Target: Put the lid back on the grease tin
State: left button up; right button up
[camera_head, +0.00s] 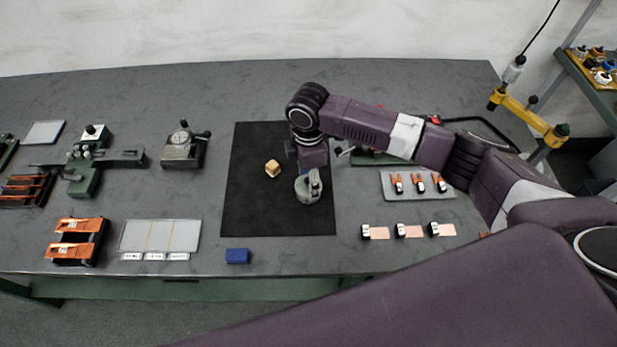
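A round grey-green tin-like thing (303,194) sits on the black mat (260,208), right of its middle. My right arm comes in from the right and bends down over it. My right gripper (314,184) points down at the round thing and overlaps its top in the picture. I cannot tell whether the fingers are shut on it, or whether this thing is the tin, its lid, or both together. No separate lid shows clearly. My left gripper is not in view.
A blue block (238,256) is near the front edge. A grey tray with orange-handled tools (418,184) is at the right. A dial gauge (183,147) stands left of the mat. The mat's front is clear.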

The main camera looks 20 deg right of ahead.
jog(key=shift+p, duration=0.4)
dwell(0.5)
dwell(0.3)
jog(key=o, duration=1)
jog(key=shift+o, duration=0.4)
jog(key=o, duration=0.4)
jog(key=shift+o, duration=0.2)
